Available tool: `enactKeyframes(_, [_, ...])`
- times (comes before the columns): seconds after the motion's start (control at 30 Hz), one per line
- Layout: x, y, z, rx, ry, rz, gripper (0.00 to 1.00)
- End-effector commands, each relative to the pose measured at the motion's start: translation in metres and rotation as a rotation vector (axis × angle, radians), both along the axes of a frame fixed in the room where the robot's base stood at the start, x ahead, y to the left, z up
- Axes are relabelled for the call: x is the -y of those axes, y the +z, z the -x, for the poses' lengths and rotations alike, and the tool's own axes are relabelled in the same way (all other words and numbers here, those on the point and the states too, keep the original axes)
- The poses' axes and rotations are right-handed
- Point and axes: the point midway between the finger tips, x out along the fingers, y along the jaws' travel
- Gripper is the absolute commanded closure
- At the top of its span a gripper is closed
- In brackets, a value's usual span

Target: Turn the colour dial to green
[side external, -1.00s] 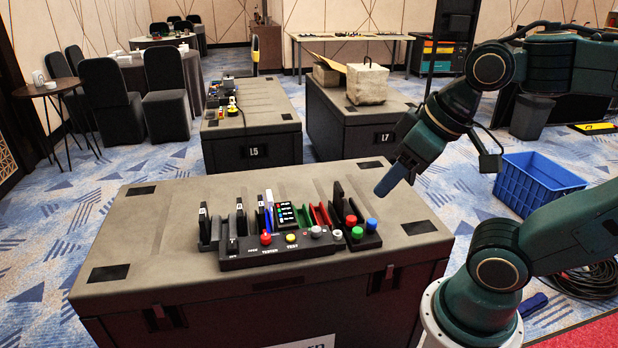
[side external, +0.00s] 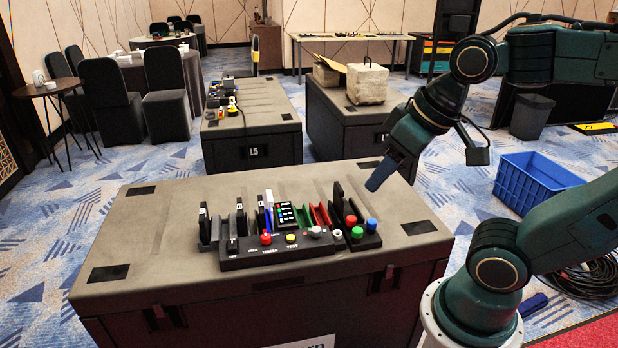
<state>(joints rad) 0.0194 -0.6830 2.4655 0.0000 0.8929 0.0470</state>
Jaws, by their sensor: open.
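A black control panel (side external: 278,256) lies on top of the dark case in front of my arm. My gripper (side external: 380,174), with blue fingers, is open and empty. It points down and left above the case, to the right of the panel and apart from it.
Upright dark modules and a small lit display (side external: 287,214) stand behind the panel. The case top (side external: 140,225) is clear at the left. A blue crate (side external: 535,180) stands on the floor at right.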

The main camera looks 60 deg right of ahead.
Motion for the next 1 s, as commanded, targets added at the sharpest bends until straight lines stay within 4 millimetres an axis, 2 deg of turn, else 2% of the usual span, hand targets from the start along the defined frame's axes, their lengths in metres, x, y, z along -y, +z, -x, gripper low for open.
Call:
enactKeyframes(0.23, [0.013, 0.0, -0.038, -0.062, -0.153, -0.05, 0.5])
enactKeyframes(0.47, [0.03, -0.009, -0.079, -0.122, -0.32, -0.102, 0.5])
enactKeyframes(0.77, [0.059, -0.035, -0.13, -0.197, -0.543, -0.162, 0.5])
enactKeyframes(1.0, [0.086, -0.067, -0.167, -0.253, -0.723, -0.206, 0.5])
